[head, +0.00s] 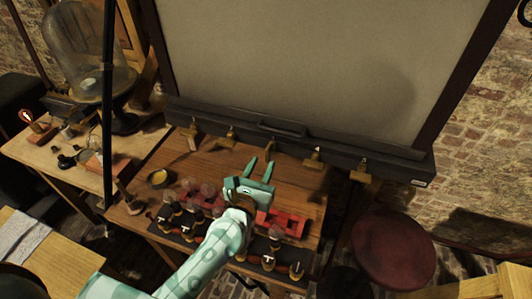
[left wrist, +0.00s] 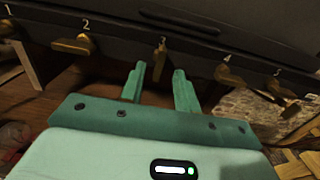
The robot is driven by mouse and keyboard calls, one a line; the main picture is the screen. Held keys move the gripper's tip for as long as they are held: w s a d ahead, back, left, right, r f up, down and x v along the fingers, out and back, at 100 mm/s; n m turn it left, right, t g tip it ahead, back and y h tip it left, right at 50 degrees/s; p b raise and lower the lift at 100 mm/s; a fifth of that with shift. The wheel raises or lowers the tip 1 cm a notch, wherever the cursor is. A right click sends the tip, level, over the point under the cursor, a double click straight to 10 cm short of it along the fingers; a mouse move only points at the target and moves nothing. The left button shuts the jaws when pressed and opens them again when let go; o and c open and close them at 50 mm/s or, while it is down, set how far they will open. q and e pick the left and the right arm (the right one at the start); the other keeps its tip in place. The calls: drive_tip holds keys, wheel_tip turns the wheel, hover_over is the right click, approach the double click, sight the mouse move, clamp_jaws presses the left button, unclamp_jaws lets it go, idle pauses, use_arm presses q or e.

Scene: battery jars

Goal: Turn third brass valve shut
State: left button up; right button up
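A row of brass valves runs along the lower dark rail of the big framed panel, numbered 1 to 5 in the left wrist view. The third brass valve (left wrist: 160,47) sits under the number 3, its narrow handle pointing down; it also shows in the head view (head: 269,148). My left gripper (head: 261,163) is open and empty, its two fingers pointing at the third valve from just in front. In the left wrist view the fingertips (left wrist: 160,70) lie below the valve, one to each side, apparently not touching it. My right gripper is not in view.
Valve 2 (left wrist: 82,44) and valve 4 (left wrist: 228,74) flank the third. Below my arm, the wooden table (head: 160,160) carries glass jars (head: 208,190), a red frame (head: 290,224) and a dark rack (head: 160,235). A red stool (head: 393,250) stands right.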

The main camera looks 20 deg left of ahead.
sight(267, 155)
use_arm(q)
drive_tip(key=w, duration=0.4)
drive_tip(key=shift+w, duration=0.15)
clamp_jaws()
